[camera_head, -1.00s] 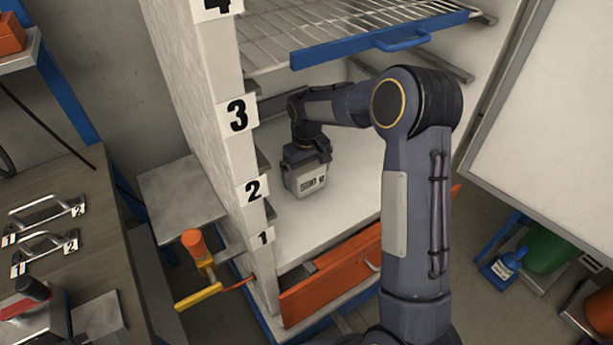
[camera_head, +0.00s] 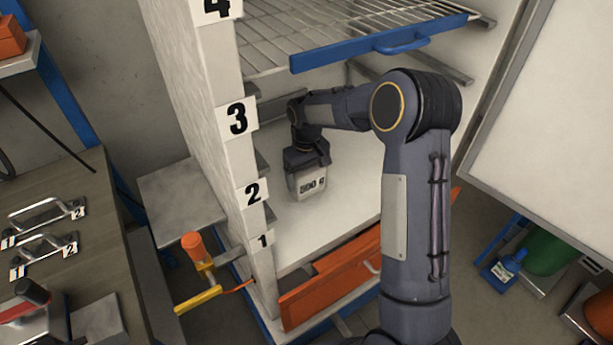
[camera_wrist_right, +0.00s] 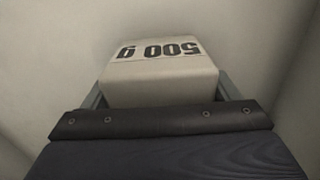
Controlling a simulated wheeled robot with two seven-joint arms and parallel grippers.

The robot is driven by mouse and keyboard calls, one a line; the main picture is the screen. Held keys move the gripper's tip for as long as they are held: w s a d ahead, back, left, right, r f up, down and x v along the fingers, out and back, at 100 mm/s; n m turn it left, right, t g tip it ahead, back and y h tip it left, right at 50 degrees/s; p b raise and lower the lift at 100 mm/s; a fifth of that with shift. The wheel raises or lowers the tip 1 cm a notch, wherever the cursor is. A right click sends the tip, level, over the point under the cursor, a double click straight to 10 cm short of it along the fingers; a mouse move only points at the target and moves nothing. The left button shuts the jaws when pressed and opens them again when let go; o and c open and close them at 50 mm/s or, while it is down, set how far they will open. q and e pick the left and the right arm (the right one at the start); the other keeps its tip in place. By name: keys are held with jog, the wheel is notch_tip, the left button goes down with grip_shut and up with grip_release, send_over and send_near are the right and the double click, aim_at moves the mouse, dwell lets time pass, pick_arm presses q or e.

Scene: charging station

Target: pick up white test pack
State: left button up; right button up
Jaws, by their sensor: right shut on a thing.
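The white test pack (camera_head: 311,183) is a pale block with dark lettering, inside the cabinet at its white floor. In the right wrist view the pack (camera_wrist_right: 158,72) shows a "500 g" label, upside down. My right gripper (camera_head: 308,170) reaches into the cabinet from above and is shut on the pack. In the right wrist view the gripper's fingers (camera_wrist_right: 160,98) lie along both sides of the pack. Whether the pack's underside touches the cabinet floor cannot be told. My left gripper is not in view.
A wire rack with a blue front bar (camera_head: 385,45) is above my right forearm. An orange drawer front (camera_head: 335,275) lies below the cabinet floor. The numbered white post (camera_head: 222,100) stands left of the gripper. A workbench (camera_head: 110,240) is at the far left.

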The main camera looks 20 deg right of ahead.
jog(key=r, duration=0.4)
jog(key=d+r, duration=0.1)
jog(key=r, duration=0.2)
jog(key=shift+w, duration=0.1)
pick_arm(q)
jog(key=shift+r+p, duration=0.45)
jog(key=shift+p, duration=0.05)
pick_arm(e)
jog(key=w+d, duration=0.2)
jog(key=d, duration=1.6)
jog(key=shift+w+d, duration=0.3)
jog(key=shift+d, duration=0.1)
